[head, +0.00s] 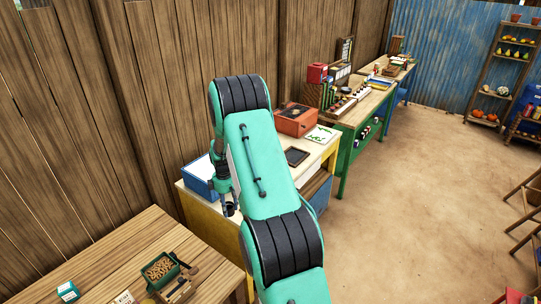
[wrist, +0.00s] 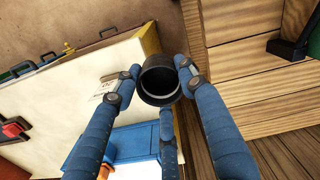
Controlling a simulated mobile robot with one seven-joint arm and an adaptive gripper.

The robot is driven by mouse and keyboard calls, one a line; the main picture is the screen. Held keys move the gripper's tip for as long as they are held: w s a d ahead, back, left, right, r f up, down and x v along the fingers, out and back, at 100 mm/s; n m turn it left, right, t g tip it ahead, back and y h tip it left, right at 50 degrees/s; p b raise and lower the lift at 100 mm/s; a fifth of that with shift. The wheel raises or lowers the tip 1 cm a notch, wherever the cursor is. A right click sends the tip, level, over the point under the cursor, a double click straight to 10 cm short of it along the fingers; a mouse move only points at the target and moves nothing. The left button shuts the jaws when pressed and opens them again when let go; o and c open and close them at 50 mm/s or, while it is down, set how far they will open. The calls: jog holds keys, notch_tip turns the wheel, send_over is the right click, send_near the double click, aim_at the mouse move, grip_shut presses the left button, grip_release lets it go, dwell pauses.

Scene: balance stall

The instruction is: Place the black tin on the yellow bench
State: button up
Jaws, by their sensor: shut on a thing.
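The black tin (wrist: 158,80) is a dark round cylinder, held between the blue fingers of my gripper (wrist: 160,82) in the wrist view. My gripper (head: 226,200) shows in the head view left of my green arm, in front of the yellow bench; I cannot make out the tin clearly there. The yellow bench (head: 210,213) has a pale top and stands against the wooden wall, partly hidden by my arm. Its pale top (wrist: 68,85) and yellow edge show to the left of the tin in the wrist view. The tin appears clear of the bench top.
On the bench are a blue box (head: 199,177), an orange box (head: 295,119), a dark flat tray (head: 296,156) and a white card (head: 322,134). A wooden table (head: 110,255) stands nearer, with a green tray (head: 165,268). A green bench (head: 347,155) stands beyond. Open sandy floor lies right.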

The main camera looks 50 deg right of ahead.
aim_at(231, 213)
jog(key=shift+s+d+f, duration=0.1)
jog(key=shift+d+f, duration=0.05)
jog(key=shift+f, duration=0.7)
jog(key=shift+w+d+f, duration=0.1)
jog(key=shift+d+f, duration=0.1)
jog(key=shift+f, duration=0.65)
jog(key=shift+s+d+f, duration=0.1)
jog(key=shift+d+f, duration=0.05)
jog(key=shift+f, duration=0.7)
jog(key=w+d, duration=0.2)
jog(key=w, duration=0.2)
jog(key=w+d+f, duration=0.1)
jog(key=w+d, duration=0.2)
jog(key=w, duration=0.2)
jog(key=w+d, duration=0.3)
jog(key=w, duration=0.1)
jog(key=shift+w+d+f+p, duration=0.25)
jog(key=shift+p, duration=0.05)
jog(key=shift+f, duration=1.75)
jog(key=shift+f, duration=0.15)
